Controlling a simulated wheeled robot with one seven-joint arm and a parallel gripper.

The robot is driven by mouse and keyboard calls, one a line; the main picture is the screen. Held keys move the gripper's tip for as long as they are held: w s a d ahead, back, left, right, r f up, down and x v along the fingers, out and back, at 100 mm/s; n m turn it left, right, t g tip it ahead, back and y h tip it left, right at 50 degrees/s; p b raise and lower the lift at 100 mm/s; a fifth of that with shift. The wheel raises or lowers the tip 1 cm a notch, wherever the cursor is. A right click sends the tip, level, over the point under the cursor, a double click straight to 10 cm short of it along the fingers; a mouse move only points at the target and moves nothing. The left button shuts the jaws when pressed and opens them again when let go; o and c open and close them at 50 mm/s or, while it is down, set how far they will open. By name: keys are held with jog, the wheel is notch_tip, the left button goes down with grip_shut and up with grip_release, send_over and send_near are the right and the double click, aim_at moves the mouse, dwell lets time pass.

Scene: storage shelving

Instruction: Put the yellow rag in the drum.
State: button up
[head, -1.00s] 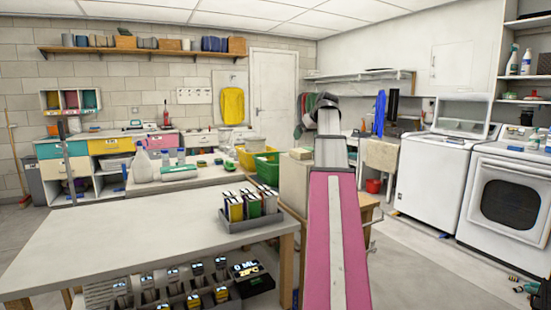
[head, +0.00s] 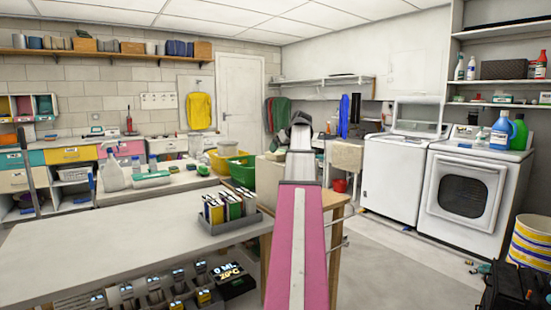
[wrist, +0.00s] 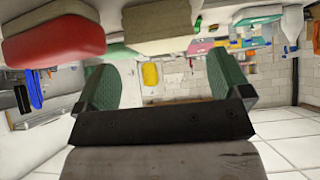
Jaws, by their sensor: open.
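A yellow cloth (head: 200,111) hangs flat on the back wall left of the door; I cannot tell if it is the rag or another garment. A yellow patch, likely the same cloth, shows in the wrist view (wrist: 150,74). No drum interior is visible. A white top-loading washer (head: 400,178) stands at the right with its lid up, and a front-loading machine (head: 470,200) beside it has its dark door closed. My gripper (wrist: 155,88) is open and empty, its green-padded fingers apart. My arm's far end (head: 300,120) is small in the head view.
A long table (head: 130,245) with a tray of boxes (head: 230,220) fills the left front. Green basket (head: 240,172) and yellow bin (head: 222,160) sit behind it. A striped basket (head: 530,245) and black bag stand at right. Floor before the washers is mostly open.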

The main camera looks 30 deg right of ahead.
aim_at(276, 153)
jog(key=x, duration=0.5)
jog(key=shift+w+a, duration=0.2)
jog(key=shift+w, duration=0.05)
jog(key=shift+r, duration=0.1)
jog(key=c, duration=1.1)
jog(key=shift+o, duration=0.2)
